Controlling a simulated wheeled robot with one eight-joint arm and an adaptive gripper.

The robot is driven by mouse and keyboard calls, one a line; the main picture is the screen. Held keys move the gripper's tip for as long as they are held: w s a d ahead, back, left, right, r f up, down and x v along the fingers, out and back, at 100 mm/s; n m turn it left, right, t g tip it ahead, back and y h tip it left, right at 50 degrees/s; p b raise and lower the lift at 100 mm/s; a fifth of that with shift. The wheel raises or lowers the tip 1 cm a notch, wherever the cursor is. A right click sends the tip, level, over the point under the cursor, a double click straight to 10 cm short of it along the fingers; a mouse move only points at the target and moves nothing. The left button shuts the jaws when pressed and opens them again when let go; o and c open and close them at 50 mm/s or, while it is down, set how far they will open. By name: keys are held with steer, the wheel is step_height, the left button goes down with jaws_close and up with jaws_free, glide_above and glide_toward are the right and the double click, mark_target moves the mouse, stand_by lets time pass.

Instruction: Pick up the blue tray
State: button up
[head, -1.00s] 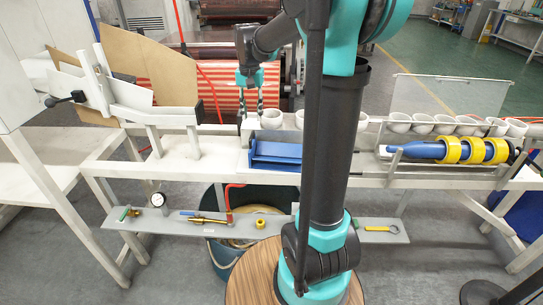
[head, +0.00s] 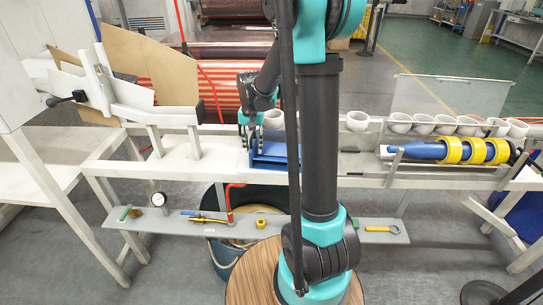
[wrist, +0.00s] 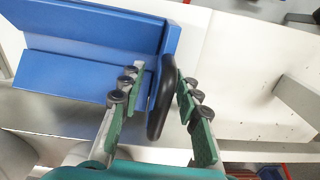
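The blue tray (head: 275,154) sits on the white bench in the head view, with its left end beside my gripper (head: 250,135). In the wrist view the blue tray (wrist: 85,45) fills the upper left, and a black rounded handle (wrist: 163,97) stands at its end. My gripper (wrist: 156,78) is open, with one green-padded finger on each side of the handle. Small gaps show between the fingers and the handle. Part of the tray's back in the head view is hidden by my arm.
White cups (head: 400,123) stand in a row along the back of the bench. A blue roller with yellow rings (head: 452,150) lies at the right. A white bracket frame (head: 185,118) stands to the left. A lower grey shelf (head: 190,228) holds small tools. Bare bench lies left of the tray.

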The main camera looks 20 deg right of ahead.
steer(key=shift+f, duration=0.7)
steer(key=shift+c, duration=0.4)
jaws_close()
